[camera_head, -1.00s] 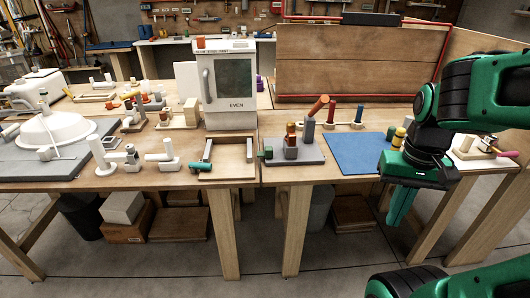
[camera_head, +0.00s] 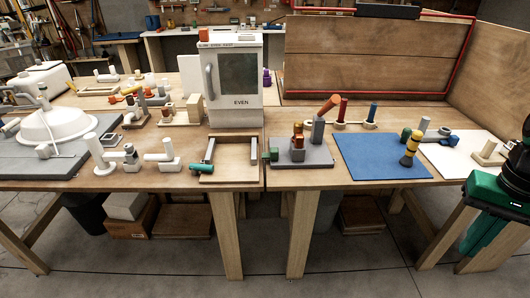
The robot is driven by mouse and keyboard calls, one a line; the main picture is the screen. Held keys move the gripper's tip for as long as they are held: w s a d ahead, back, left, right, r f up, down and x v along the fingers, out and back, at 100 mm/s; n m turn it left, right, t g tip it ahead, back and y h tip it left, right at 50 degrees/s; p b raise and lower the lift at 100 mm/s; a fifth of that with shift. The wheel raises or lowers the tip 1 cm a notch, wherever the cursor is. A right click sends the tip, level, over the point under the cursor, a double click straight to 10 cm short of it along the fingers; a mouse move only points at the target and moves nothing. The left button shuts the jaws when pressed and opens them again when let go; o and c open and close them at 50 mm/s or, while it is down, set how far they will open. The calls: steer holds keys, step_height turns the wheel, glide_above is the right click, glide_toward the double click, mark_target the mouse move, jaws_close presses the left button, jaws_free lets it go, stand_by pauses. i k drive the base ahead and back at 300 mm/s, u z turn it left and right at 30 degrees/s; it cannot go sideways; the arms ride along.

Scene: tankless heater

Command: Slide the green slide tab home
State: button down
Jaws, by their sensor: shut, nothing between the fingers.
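A small green block (camera_head: 270,154), which may be the slide tab, sits at the left side of a grey base plate (camera_head: 318,161) carrying grey and copper-coloured fittings. A teal-ended piece (camera_head: 202,168) lies at the left of a shallow wooden tray (camera_head: 245,178); I cannot tell for sure which is the tab. My green and black gripper (camera_head: 478,240) is at the far right, past the table's front edge and well apart from both. Its fingers are together with nothing between them.
A white cabinet (camera_head: 234,90) stands behind the tray. A blue mat (camera_head: 375,160) bears a yellow and black piece (camera_head: 410,148). White pipe fittings (camera_head: 130,158) stand at left, by a white dome (camera_head: 52,130).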

mark_target(273, 155)
steer(key=z, duration=0.1)
steer(key=i, duration=0.65)
steer(key=u, duration=1.25)
